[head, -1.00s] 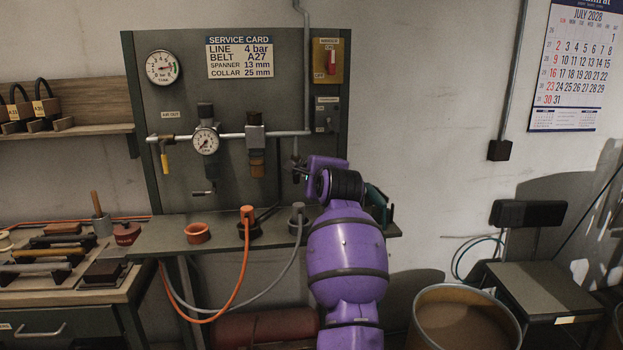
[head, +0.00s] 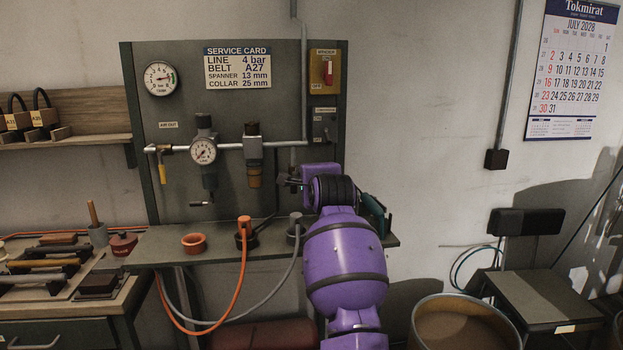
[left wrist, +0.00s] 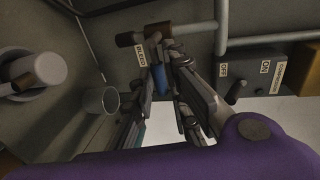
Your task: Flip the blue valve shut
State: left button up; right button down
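The blue valve (left wrist: 160,80) shows in the left wrist view as a small blue handle below a brown-ended pipe, beside a BLEED label. The fingers of my left gripper (left wrist: 166,56) stand on either side of it, close together at the tips. I cannot tell whether they press on it. In the head view my left gripper (head: 288,181) is at the right part of the panel, just above the shelf. The blue valve is not visible there. My right gripper is not in view.
The green panel (head: 235,105) carries gauges, a yellow-handled valve (head: 162,170) and a red switch (head: 328,72). A switch with ON and OFF labels (left wrist: 236,90) is right of the gripper in the wrist view.

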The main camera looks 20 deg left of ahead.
pick_arm(q)
jog(key=shift+o, duration=1.2)
jog(key=v, duration=1.2)
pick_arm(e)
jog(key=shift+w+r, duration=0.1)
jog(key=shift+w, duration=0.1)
pick_arm(q)
jog(key=shift+r, duration=0.15)
